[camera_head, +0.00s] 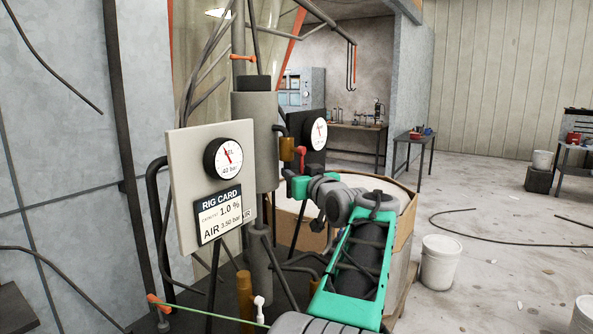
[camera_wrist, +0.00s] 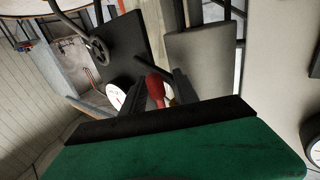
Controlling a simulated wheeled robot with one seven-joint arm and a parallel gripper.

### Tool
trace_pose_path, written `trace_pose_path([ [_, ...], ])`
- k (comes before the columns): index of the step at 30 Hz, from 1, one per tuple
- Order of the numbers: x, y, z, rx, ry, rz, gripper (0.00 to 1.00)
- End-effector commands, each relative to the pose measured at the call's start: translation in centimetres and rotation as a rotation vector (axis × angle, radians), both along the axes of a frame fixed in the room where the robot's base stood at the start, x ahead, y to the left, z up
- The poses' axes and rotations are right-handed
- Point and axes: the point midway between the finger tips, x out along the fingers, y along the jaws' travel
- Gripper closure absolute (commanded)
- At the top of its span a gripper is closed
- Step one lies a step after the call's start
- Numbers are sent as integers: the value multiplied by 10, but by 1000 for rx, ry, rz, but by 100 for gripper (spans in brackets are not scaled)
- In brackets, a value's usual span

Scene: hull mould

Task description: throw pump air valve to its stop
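A red valve lever (camera_head: 301,156) stands up beside a brass valve body (camera_head: 287,149) on the pump's pipework, right of the grey cylinder (camera_head: 255,140). My gripper (camera_head: 300,186), with its green housing, is just below and beside this lever. In the wrist view, the lever's rounded red end (camera_wrist: 155,86) shows between my two dark fingers (camera_wrist: 161,90). The fingers are apart. Whether either one touches the lever I cannot tell, and the fingertips are partly hidden in the head view.
A pale panel with a gauge and rig card (camera_head: 219,205) stands left of the cylinder. A dark gauge plate (camera_head: 312,140) is behind the lever. An orange-handled valve (camera_head: 158,300) sits low at left. A white bucket (camera_head: 440,262) stands on open floor at right.

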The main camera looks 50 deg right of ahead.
Motion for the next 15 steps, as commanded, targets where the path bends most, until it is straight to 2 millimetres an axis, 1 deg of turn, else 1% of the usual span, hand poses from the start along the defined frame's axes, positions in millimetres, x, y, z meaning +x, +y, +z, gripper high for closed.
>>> trace_pose_path([
  [5,-1,-1,-1,0,0,-2,65],
  [15,-1,0,-1,0,1,-2,93],
])
